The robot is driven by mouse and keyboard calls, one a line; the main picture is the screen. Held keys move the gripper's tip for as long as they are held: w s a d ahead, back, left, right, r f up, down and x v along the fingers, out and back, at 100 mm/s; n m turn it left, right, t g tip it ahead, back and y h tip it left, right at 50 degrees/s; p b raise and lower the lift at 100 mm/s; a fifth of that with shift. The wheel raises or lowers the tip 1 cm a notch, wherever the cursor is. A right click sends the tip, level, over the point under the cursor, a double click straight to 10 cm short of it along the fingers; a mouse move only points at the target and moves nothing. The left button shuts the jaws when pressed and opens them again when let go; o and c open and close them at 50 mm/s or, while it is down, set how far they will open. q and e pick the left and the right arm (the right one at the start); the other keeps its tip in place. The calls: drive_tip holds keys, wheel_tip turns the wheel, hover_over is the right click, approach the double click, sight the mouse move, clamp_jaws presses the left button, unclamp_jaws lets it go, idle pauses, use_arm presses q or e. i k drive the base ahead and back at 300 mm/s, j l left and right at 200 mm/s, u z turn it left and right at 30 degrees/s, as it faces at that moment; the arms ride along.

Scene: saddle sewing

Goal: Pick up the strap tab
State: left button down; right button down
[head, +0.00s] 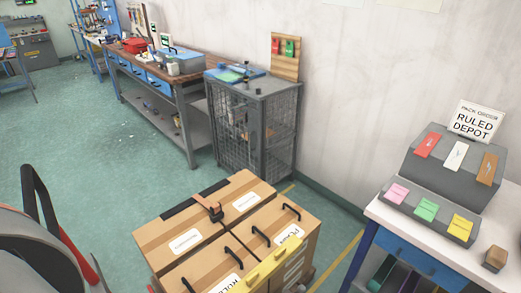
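No object is labelled as the strap tab, and I cannot tell for sure which thing it is. A grey sloped stand on the right holds a red tab (427,145), a white tab (455,156) and a brown tab (487,168). A lower ledge in front holds a pink tab (397,194), a green tab (426,209) and a yellow tab (461,224). A small orange-brown piece with a dark part (210,208) sits on top of the cardboard boxes. Neither of my grippers shows in the head view.
Cardboard boxes (182,241) with black handles stand at the front centre. A white table (415,228) on the right bears the stand, a "RULED DEPOT" sign (475,122) and a small brown block (495,258). A mesh cabinet (252,128) stands against the wall. Green floor (80,165) is open at left.

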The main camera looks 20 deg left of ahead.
sight(215, 209)
drive_tip(key=u, duration=1.25)
